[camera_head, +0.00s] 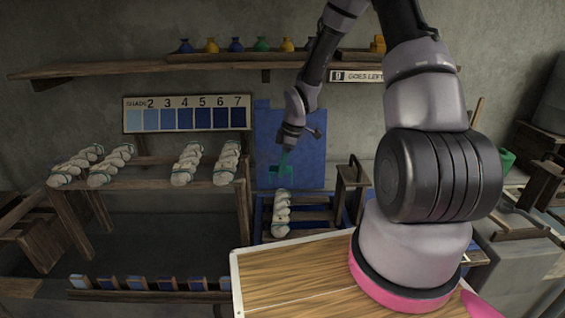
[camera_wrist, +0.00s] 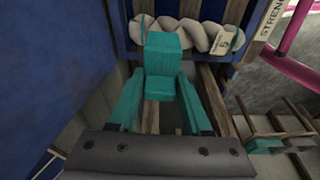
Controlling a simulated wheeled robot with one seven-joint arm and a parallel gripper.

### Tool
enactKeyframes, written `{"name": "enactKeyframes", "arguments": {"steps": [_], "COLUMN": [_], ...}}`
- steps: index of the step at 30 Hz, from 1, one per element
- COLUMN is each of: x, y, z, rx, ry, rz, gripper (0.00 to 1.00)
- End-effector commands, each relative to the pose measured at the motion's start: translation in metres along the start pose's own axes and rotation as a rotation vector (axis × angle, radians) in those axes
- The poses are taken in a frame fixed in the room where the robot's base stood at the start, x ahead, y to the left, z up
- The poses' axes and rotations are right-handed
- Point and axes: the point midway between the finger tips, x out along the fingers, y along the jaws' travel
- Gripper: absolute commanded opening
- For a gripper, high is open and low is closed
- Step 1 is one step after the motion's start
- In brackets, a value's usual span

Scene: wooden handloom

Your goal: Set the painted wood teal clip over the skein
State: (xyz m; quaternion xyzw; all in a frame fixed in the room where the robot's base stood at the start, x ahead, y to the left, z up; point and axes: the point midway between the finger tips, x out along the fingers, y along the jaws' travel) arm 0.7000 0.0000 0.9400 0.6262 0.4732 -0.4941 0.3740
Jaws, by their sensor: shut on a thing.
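In the head view the teal clip (camera_head: 279,174) hangs below my gripper (camera_head: 286,152), just above the far end of a cream twisted skein (camera_head: 281,215). In the wrist view the skein (camera_wrist: 195,36) lies across the top with a small tag on it, and the clip's block overlaps it in the picture. Thin teal edges show near the skein. I cannot tell whether clip and skein touch.
The skein lies on a blue-sided wooden rack (camera_head: 316,216). A blue panel (camera_head: 300,125) stands behind. More skeins (camera_head: 190,163) lie on a wooden bench at left, below a numbered shade board (camera_head: 187,114). A wooden post (camera_head: 351,180) stands close at right.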

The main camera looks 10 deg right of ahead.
Motion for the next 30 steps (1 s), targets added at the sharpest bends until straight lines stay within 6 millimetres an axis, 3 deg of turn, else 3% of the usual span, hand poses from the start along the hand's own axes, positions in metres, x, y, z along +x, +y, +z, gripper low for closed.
{"name": "enactKeyframes", "arguments": {"steps": [30], "x": [0.07], "y": [0.0], "z": [0.017], "rx": [0.002], "ry": [-0.001], "rz": [-0.001], "gripper": [0.0]}}
